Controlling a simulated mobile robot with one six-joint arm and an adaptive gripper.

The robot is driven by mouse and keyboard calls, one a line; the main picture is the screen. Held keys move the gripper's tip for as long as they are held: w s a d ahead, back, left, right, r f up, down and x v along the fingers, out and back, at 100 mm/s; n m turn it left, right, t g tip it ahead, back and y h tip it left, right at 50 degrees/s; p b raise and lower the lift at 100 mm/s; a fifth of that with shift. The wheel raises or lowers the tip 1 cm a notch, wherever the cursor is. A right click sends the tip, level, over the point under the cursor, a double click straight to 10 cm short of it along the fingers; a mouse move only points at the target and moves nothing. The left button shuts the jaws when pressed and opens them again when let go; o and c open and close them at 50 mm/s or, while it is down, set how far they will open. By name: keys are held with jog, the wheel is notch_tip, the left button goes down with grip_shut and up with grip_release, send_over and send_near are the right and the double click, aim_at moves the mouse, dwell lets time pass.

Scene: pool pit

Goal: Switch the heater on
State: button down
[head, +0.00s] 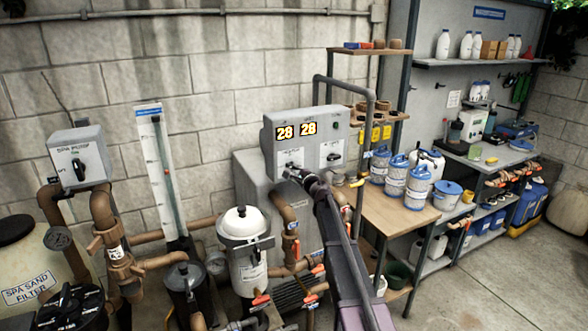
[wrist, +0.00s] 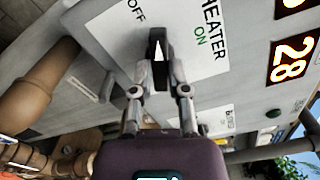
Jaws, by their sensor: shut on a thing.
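The heater control is a black knob (wrist: 158,46) with a white pointer, on a white plate (wrist: 110,40) marked HEATER, OFF and ON. In the wrist view the pointer's narrow tip points up the picture, between OFF and ON and closer to OFF. My gripper (wrist: 160,76) is shut on the knob, one finger on each side. In the head view the plate is on the lower left of a grey control box (head: 325,122), with my gripper (head: 298,176) at it. My gripper hides most of the knob there.
The box has two lit displays (head: 297,130) reading 28 and a second knob (head: 333,157) just right of the heater plate. A grey pipe (head: 371,130) arches close by on the right. Brown pipes (head: 286,215) and a white-lidded pot (head: 244,225) stand below.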

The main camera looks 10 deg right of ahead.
jog(key=m, duration=0.7)
jog(key=shift+w, duration=0.1)
jog(key=m, duration=0.7)
dwell(0.4)
jog(key=c, duration=0.5)
grip_release()
jog(key=shift+v, duration=3.55)
